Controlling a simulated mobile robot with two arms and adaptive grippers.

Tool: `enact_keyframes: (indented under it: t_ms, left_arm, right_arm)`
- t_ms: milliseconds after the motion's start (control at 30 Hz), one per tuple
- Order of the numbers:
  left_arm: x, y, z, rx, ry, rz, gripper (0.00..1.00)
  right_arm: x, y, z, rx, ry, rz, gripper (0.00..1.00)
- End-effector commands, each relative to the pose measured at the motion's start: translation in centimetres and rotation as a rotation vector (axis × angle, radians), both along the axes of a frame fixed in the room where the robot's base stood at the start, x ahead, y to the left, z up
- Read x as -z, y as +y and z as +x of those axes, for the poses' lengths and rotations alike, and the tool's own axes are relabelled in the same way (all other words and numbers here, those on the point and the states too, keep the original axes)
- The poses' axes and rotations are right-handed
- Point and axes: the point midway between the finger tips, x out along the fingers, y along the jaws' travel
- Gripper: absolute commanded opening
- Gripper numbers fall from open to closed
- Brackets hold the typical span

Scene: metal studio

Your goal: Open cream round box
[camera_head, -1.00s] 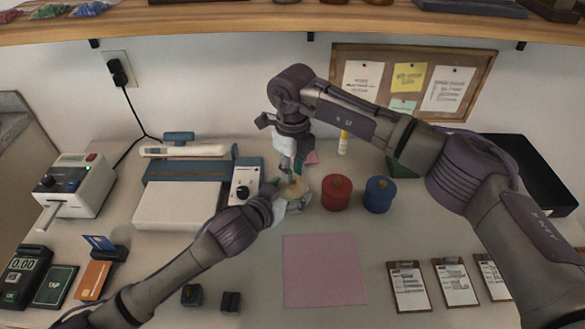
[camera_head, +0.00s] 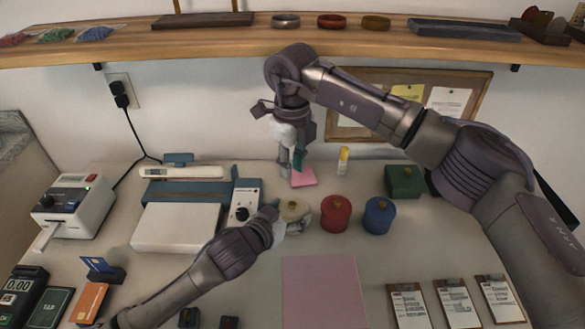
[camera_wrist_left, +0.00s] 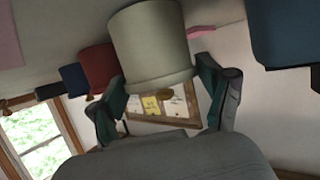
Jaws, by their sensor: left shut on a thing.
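The cream round box (camera_head: 293,209) stands on the table left of the red box, with its knobbed lid on. In the left wrist view the cream box (camera_wrist_left: 150,45) appears upside down, its lid and brown knob low in the picture. My left gripper (camera_head: 285,216) is shut on the box, with one finger on each side of it; the left wrist view shows both fingers (camera_wrist_left: 162,105). My right gripper (camera_head: 291,172) hangs fingers-down above and behind the cream box, apart from it. Its fingers look slightly parted, with nothing seen between them.
A red box (camera_head: 335,215) and a blue box (camera_head: 379,217) stand close on the right; a green box (camera_head: 404,181) is behind them. A pink mat (camera_head: 320,290) lies in front, and a paper trimmer (camera_head: 175,227) stands left. A shelf (camera_head: 300,42) runs along the top.

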Motion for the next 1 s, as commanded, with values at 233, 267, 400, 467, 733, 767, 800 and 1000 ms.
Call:
enact_keyframes:
  t_ms: [233, 267, 400, 467, 733, 767, 800, 1000]
  left_arm:
    - [-0.1, 0.0, 0.0, 0.000, -0.001, -0.001, 1.00]
    - [-0.1, 0.0, 0.0, 0.000, -0.001, -0.001, 1.00]
    - [-0.1, 0.0, 0.0, 0.000, -0.001, -0.001, 1.00]
    - [-0.1, 0.0, 0.0, 0.000, -0.001, -0.001, 1.00]
    - [-0.1, 0.1, -0.2, 0.000, -0.001, -0.001, 1.00]
    - [-0.2, 0.2, -0.4, 0.000, -0.001, -0.001, 1.00]
    - [-0.3, 0.4, -0.6, 0.000, 0.000, -0.001, 1.00]
    - [-1.5, 1.9, -3.1, 0.001, 0.000, 0.000, 1.00]
  right_arm:
    - [-0.2, -0.1, 0.1, 0.003, -0.002, 0.002, 0.27]
    - [-0.2, -0.1, 0.1, 0.003, -0.002, 0.002, 0.27]
    - [-0.2, -0.1, 0.1, 0.003, -0.002, 0.002, 0.27]
    - [-0.2, -0.1, 0.1, 0.003, -0.002, 0.002, 0.27]
    - [-0.2, -0.1, 0.1, 0.003, -0.002, 0.002, 0.27]
    - [-0.2, -0.1, 0.1, 0.003, -0.002, 0.002, 0.27]
    - [-0.2, -0.1, 0.1, 0.004, -0.002, 0.002, 0.27]
    - [-0.2, -0.1, 0.1, 0.004, -0.002, 0.002, 0.27]
